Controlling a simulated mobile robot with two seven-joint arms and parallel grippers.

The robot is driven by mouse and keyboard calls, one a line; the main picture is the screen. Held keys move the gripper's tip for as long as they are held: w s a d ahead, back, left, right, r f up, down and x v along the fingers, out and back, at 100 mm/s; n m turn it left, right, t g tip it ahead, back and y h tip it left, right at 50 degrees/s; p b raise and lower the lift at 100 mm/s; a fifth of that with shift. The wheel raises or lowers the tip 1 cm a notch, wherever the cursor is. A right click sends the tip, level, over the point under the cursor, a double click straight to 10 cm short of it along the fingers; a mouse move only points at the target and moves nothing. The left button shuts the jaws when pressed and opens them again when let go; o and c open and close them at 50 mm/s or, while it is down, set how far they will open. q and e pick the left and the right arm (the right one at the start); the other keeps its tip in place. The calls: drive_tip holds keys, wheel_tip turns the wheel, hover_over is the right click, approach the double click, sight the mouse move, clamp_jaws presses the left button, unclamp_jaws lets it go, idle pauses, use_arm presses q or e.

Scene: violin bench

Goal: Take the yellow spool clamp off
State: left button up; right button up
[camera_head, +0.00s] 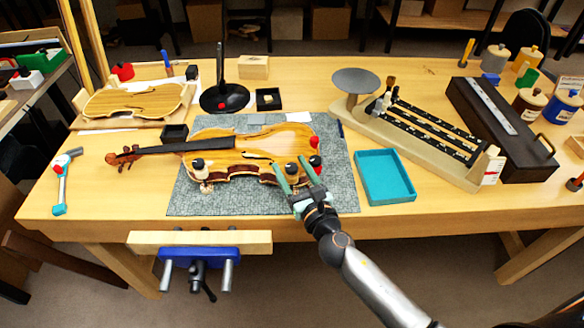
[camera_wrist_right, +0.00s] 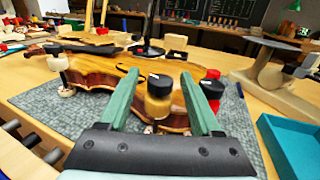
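The violin (camera_head: 240,152) lies on a grey mat (camera_head: 345,190), its neck to the left. The yellow spool clamp (camera_wrist_right: 158,106), with a black top, stands at the violin's near edge; in the head view its dark top (camera_head: 292,170) is partly covered by my fingers. My right gripper (camera_head: 291,167) is open, with one green finger on each side of the clamp. In the right wrist view, gaps show between the clamp and both fingers (camera_wrist_right: 158,85). My left gripper is not in view.
A black-topped clamp (camera_head: 198,164) is on the near edge further left. A teal tray (camera_head: 384,176), empty, lies right of the mat. A vise (camera_head: 200,257) juts from the bench front.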

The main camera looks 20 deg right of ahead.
clamp_jaws()
idle(0.3)
drive_tip(key=shift+n+y, duration=0.4)
drive_tip(key=shift+y, duration=0.1)
drive_tip(key=shift+d+n+g+y, duration=0.1)
drive_tip(key=shift+n+g+y, duration=0.2)
drive_tip(key=shift+n+y, duration=0.45)
drive_tip(key=shift+f+n+g+y+b, duration=0.15)
drive_tip(key=shift+n+g+y+b, duration=0.35)
drive_tip(key=shift+y, duration=0.75)
drive_tip(key=n+g+y+b, duration=0.1)
drive_tip(key=n+y+b, duration=0.1)
drive_tip(key=y+b, duration=0.1)
drive_tip(key=shift+f+n+g+y+b, duration=0.1)
drive_tip(key=shift+n+g+y+b, duration=0.2)
drive_tip(key=shift+n+g+y, duration=0.1)
drive_tip(key=shift+b, duration=0.35)
drive_tip(key=shift+n+g+y+b, duration=0.55)
drive_tip(key=shift+n+g+y, duration=0.05)
drive_tip(key=shift+n+y, duration=0.1)
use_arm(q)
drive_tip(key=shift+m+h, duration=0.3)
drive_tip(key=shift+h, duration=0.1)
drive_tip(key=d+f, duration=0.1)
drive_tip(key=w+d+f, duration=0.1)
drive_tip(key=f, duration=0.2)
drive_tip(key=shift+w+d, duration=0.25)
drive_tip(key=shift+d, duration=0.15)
use_arm(e)
drive_tip(key=shift+r, duration=0.2)
